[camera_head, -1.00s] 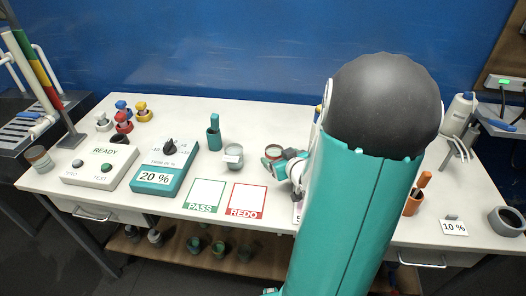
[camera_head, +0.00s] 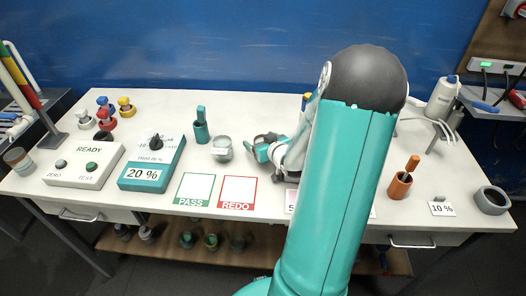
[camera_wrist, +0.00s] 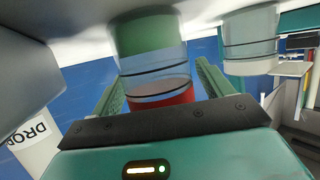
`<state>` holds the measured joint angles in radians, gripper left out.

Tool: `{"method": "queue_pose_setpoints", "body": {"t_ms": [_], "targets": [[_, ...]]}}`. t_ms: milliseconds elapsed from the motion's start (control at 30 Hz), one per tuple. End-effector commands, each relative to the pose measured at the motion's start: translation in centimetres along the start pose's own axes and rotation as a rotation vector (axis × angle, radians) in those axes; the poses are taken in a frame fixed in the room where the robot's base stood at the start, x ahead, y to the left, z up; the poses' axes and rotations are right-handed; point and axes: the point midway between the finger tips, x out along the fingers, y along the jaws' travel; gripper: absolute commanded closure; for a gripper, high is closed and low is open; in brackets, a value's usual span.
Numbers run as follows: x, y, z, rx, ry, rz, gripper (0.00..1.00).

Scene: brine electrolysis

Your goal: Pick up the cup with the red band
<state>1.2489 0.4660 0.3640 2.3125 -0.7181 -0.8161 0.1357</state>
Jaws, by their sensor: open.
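The cup with the red band (camera_wrist: 152,60) fills the middle of the wrist view, showing a green end, a clear middle and a red band. It stands between the two green fingers of my gripper (camera_wrist: 160,78), with gaps at its sides. The fingers are apart and I see no grip on it. In the head view my gripper (camera_head: 259,150) is low over the table, left of my arm. I cannot make out the red-banded cup there; the gripper seems to cover it.
A grey-banded cup (camera_head: 221,149) stands close on the left of my gripper, also in the wrist view (camera_wrist: 250,42). The PASS card (camera_head: 195,189) and REDO card (camera_head: 238,192) lie in front. A teal 20 % box (camera_head: 152,164) is further left.

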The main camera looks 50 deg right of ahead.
Motion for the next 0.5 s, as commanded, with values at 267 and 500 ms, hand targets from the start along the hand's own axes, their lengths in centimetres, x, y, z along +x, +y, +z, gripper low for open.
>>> {"method": "queue_pose_setpoints", "body": {"t_ms": [267,500], "targets": [[0.17,-0.03,-0.09,0.0,0.0,0.0,0.47],[0.15,-0.02,-0.12,-0.001,0.001,0.0,0.74]]}}
